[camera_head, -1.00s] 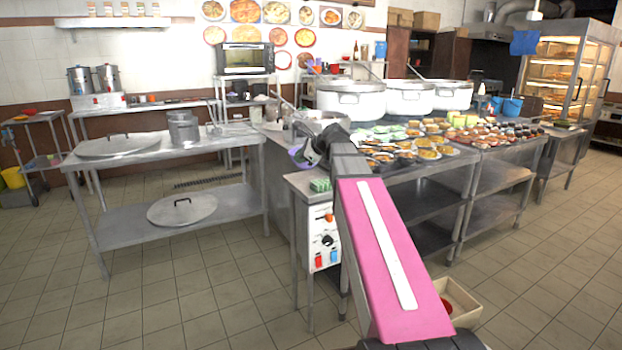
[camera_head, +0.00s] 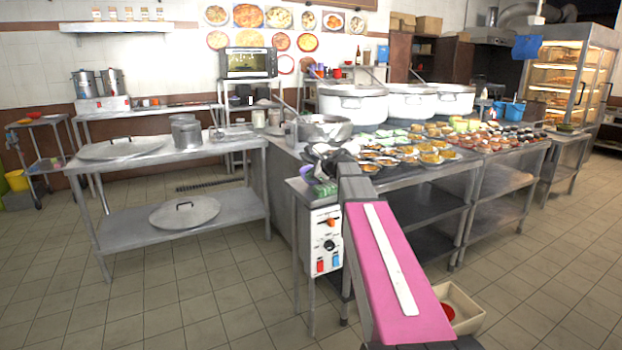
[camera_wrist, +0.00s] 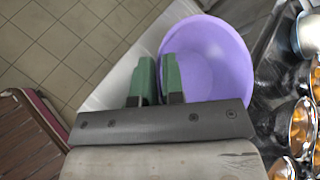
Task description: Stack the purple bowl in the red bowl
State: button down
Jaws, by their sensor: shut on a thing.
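The purple bowl (camera_wrist: 215,55) fills the upper middle of the wrist view, its inside facing the camera. My gripper (camera_wrist: 159,76) has its two green fingers on either side of the bowl's left rim and is shut on it. In the head view a small piece of the purple bowl (camera_head: 308,172) shows beside my dark wrist, at the near left end of the steel counter; my arm hides much of that area. Whether the bowl touches the counter I cannot tell. A red round thing, perhaps the red bowl (camera_head: 446,311), shows inside a cream box at lower right, partly hidden by my arm.
The cream box (camera_head: 467,311) stands on the floor beside my pink arm link. Many filled dishes (camera_head: 430,146) crowd the counter, with large white pots (camera_head: 352,105) behind. A steel pan (camera_head: 322,129) stands close behind my wrist. Tiled floor is clear at left and right.

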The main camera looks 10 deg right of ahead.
jog(key=shift+f, duration=0.3)
jog(key=c, duration=1.2)
grip_release()
